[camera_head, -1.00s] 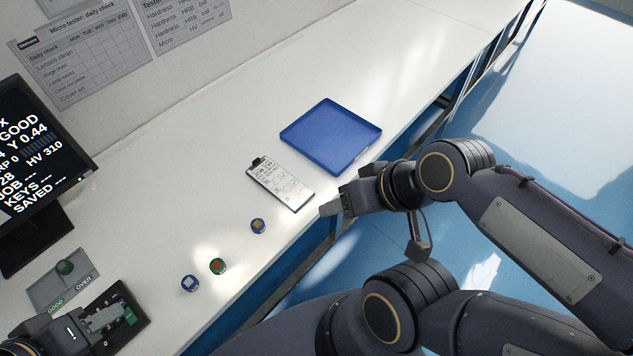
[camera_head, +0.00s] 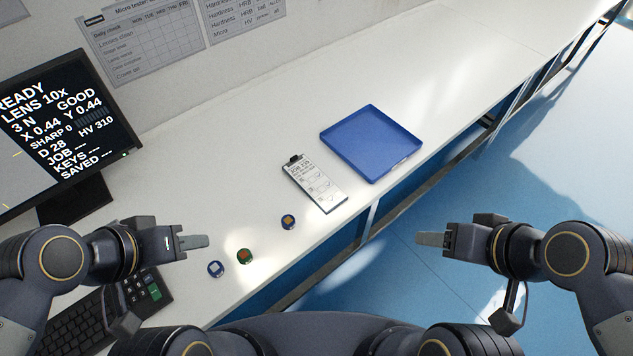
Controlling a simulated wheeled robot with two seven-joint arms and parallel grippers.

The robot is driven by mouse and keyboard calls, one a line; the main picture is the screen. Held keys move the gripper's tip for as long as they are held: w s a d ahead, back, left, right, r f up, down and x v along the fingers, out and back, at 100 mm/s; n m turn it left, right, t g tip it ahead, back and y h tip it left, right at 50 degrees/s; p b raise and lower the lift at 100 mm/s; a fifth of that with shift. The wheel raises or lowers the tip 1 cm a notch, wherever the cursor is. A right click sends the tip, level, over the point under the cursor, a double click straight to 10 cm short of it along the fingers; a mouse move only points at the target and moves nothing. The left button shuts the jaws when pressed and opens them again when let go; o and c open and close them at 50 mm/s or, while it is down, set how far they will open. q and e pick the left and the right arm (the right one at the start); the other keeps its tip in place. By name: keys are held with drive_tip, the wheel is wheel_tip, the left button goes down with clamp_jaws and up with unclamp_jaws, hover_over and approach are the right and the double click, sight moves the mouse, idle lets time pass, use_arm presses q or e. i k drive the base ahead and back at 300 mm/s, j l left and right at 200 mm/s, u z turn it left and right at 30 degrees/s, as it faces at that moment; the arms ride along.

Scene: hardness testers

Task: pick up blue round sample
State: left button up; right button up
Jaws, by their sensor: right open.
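Three small round samples lie on the white bench near its front edge. One is blue with a pale square centre (camera_head: 215,269). One is green with a red centre (camera_head: 245,256). One is blue with a tan centre (camera_head: 288,222), further back to the right. My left gripper (camera_head: 196,241) is just left of the pale-centred blue sample, seen side-on; its finger gap does not show. My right gripper (camera_head: 431,239) is open and empty, out over the blue floor beyond the bench's front edge. No sample is in either gripper.
A blue tray (camera_head: 371,143) and a clipboard with a printed sheet (camera_head: 314,183) lie further along the bench. A monitor (camera_head: 65,130) stands at the left, with a keyboard (camera_head: 85,322) below it. The far right of the bench is clear.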

sight(215, 268)
drive_tip(key=k+l+u, duration=0.1)
drive_tip(key=u, duration=0.35)
drive_tip(key=k+l+u, duration=0.1)
drive_tip(key=u, duration=0.3)
drive_tip(key=k+u, duration=0.15)
drive_tip(key=u, duration=0.3)
